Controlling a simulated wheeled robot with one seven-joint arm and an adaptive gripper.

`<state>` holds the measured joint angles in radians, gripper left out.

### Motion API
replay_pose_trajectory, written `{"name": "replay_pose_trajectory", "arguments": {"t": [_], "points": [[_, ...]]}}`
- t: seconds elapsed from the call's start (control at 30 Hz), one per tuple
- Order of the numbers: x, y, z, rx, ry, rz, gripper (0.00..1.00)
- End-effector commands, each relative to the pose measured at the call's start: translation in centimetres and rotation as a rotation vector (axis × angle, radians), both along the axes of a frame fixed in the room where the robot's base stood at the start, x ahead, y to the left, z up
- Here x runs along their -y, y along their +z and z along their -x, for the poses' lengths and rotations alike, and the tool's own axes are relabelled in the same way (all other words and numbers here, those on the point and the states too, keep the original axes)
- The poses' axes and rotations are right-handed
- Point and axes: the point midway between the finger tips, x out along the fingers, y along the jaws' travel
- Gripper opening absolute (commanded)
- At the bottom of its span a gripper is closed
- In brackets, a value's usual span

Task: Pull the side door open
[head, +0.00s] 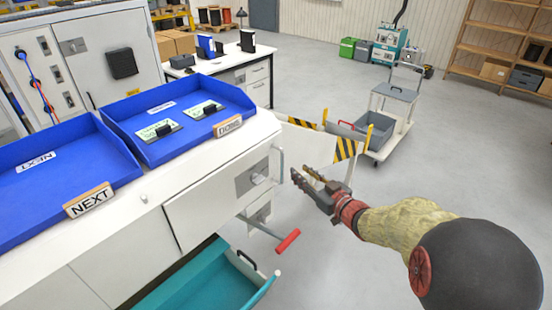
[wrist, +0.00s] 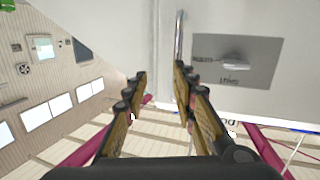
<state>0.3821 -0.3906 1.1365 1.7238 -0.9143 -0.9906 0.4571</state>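The side door (head: 215,200) is a white panel on the bench front and looks shut. It carries a grey latch plate (head: 252,178) with a small knob. A slim metal bar handle (head: 280,162) stands upright near its right edge. My gripper (head: 302,174) is open and empty, just right of the handle in the head view. In the wrist view the door (wrist: 210,15) fills the upper right, with the latch plate (wrist: 262,62) right of my fingers. The bar handle (wrist: 179,35) lines up with my right fingertip there; contact cannot be told.
Blue trays (head: 190,88) sit on the bench top. Below the door, a teal drawer (head: 215,285) stands out, and a red-ended lever (head: 288,240) juts forward. A striped barrier (head: 345,150) and a grey cart (head: 395,92) stand behind. The floor at right is clear.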

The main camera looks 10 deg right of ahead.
Motion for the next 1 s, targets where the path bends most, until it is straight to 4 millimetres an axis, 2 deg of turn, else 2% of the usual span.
{"name": "replay_pose_trajectory", "arguments": {"t": [0.1,0.2,0.37,0.7,1.0], "points": [[-1.8,2.1,0.6,0.062,0.066,-0.058,0.27],[-2.3,3.0,0.6,0.083,0.085,-0.092,0.27],[-3.0,2.9,-0.7,0.081,0.086,-0.101,0.27],[-5.0,2.8,-5.2,0.080,0.083,-0.100,0.27],[-5.5,3.0,-6.4,0.080,0.081,-0.100,0.27]]}}
